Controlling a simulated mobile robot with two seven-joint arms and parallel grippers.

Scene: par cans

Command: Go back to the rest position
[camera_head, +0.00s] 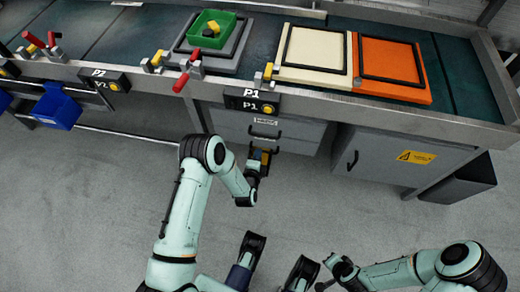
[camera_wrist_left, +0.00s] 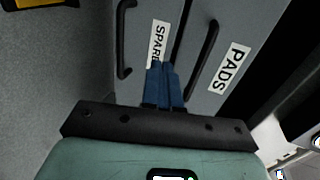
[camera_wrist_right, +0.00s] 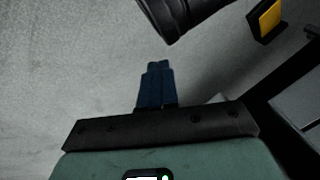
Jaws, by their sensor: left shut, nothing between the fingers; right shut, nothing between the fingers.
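My left gripper (camera_head: 262,160) is in front of the grey drawers under the bench in the head view. In the left wrist view its blue fingers (camera_wrist_left: 162,68) are together and hold nothing. They point toward drawer fronts labelled SPARE and PADS; I cannot tell whether they touch. My right gripper is low over the grey floor in front of the bench. In the right wrist view its blue fingers (camera_wrist_right: 156,68) are together and empty, with floor beyond them.
The bench carries a green box (camera_head: 231,37) on a grey base, a cream panel (camera_head: 315,50) and an orange panel (camera_head: 388,65). Red-handled clamps (camera_head: 181,82) stand at its front edge. A blue bin (camera_head: 58,108) is at left. The floor between is open.

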